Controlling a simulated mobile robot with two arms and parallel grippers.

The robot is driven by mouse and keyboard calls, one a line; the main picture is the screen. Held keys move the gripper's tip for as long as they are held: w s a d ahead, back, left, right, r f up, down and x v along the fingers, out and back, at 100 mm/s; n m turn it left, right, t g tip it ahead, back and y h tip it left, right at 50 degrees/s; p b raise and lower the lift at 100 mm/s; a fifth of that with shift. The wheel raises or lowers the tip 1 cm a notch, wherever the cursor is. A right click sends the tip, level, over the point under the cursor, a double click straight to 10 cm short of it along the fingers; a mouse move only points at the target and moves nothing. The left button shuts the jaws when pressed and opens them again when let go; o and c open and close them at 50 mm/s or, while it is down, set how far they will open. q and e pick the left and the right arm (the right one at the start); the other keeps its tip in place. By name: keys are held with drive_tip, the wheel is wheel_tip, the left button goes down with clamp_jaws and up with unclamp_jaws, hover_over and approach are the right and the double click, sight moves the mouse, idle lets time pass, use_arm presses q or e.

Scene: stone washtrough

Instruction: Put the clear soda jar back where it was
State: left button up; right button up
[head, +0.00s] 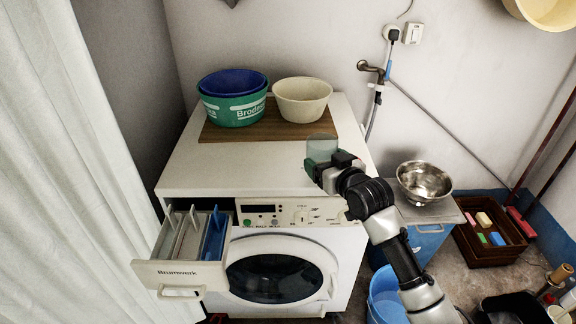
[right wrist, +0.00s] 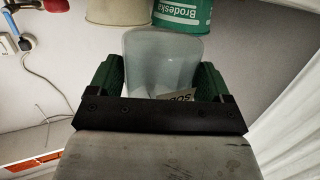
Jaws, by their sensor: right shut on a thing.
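The clear soda jar (head: 321,147) is a translucent, pale greenish jar. In the head view it is at the right part of the washing machine's white top (head: 250,171), in front of the cream basin. My right gripper (head: 322,168) is shut on it; its arm comes in from the lower right. In the right wrist view the jar (right wrist: 163,62) sits between the two green fingers (right wrist: 158,78), with part of a printed label showing low down. I cannot tell whether the jar touches the top. My left gripper is not in view.
A brown board (head: 223,133) on the machine carries a green basin (head: 237,111) with a blue one inside, and a cream basin (head: 302,98). The detergent drawer (head: 178,278) stands open at front left. A metal bowl (head: 424,182) is at right. The top's front left is clear.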

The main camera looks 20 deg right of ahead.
drive_tip(key=w+d+r, duration=0.4)
drive_tip(key=d+r, duration=0.1)
drive_tip(key=r, duration=0.1)
hover_over(291, 173)
drive_tip(key=shift+m, duration=0.3)
wheel_tip(291, 173, down, 6)
drive_tip(key=shift+f+p, duration=0.2)
drive_tip(key=shift+p, duration=0.2)
drive_tip(key=shift+f, duration=2)
drive_tip(key=o, duration=1)
drive_tip(key=shift+f, duration=0.1)
